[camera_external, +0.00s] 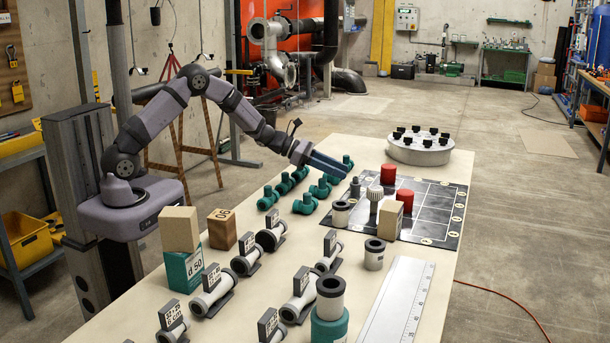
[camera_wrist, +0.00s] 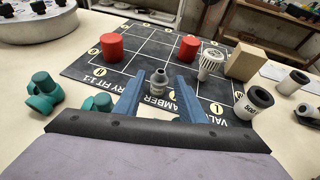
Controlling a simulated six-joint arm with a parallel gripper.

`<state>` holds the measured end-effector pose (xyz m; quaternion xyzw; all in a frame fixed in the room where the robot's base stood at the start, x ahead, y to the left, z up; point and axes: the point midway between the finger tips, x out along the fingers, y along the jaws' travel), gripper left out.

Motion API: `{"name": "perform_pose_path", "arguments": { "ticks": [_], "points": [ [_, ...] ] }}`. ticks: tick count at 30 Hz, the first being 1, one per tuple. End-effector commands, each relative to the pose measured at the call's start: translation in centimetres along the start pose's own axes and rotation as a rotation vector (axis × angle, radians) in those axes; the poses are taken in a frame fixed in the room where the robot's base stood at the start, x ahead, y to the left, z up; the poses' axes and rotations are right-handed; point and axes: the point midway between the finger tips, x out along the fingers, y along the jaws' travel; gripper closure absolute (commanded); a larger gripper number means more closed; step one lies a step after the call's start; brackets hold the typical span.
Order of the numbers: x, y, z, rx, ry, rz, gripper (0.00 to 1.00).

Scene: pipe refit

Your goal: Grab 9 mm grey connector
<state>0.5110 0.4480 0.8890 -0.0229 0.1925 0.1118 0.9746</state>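A small grey connector (camera_wrist: 157,84) with a ringed body stands upright on the dark printed mat. In the wrist view it appears between my two blue fingertips, with a gap on both sides. It also shows in the external view as a small grey piece (camera_external: 355,186) near the mat's left edge. My gripper (camera_wrist: 158,96) is open and empty, pointing at the connector. In the external view my gripper (camera_external: 335,165) is above the table, just up and left of the connector. Its size marking cannot be read.
The gridded mat (camera_external: 430,225) also holds two red cylinders (camera_wrist: 112,47), a pale ribbed fitting (camera_wrist: 211,64) and a wooden block (camera_wrist: 246,64). Teal pipe fittings (camera_wrist: 43,92) lie left of my fingers. Dark-rimmed grey sleeves (camera_wrist: 253,103) stand to the right. A round flange (camera_external: 420,150) stands behind.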

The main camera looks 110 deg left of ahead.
Motion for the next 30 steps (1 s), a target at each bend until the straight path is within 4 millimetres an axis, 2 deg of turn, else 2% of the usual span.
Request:
{"name": "perform_pose_path", "arguments": {
  "ticks": [4, 11, 24, 30],
  "points": [
    [1.1, -0.1, 0.0, 0.001, 0.002, -0.002, 0.63],
    [1.7, -0.1, 0.0, 0.003, 0.002, -0.003, 0.63],
    [6.0, -0.2, -0.1, 0.004, 0.002, -0.003, 0.63],
    [6.5, -0.2, -0.2, 0.003, 0.002, -0.001, 0.63]
  ]
}}
